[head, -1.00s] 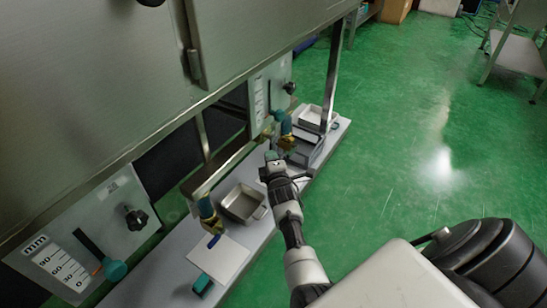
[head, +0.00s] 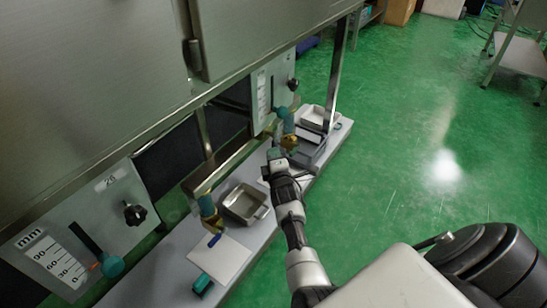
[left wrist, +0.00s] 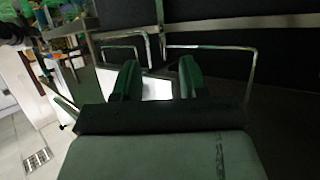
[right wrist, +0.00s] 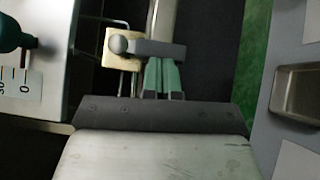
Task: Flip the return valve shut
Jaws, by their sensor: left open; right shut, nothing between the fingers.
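Two brass valves show in the head view: a far one (head: 288,140) with a teal part above it, and a near one (head: 207,207) with a blue tip low on it. I cannot tell which is the return valve. My right gripper (head: 275,155) is shut and empty, just below the far valve in the picture. In the right wrist view its green fingers (right wrist: 162,66) are together, close to a grey bar (right wrist: 155,48) beside a cream block (right wrist: 112,60); contact is unclear. My left gripper (left wrist: 158,75) is open, seen only in the left wrist view.
A metal tray (head: 245,203) and a white sheet (head: 220,258) lie on the grey shelf (head: 160,275). More trays (head: 315,117) stand at its far end. Panels with scales (head: 52,258) and black knobs line the machine. The green floor at right is open.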

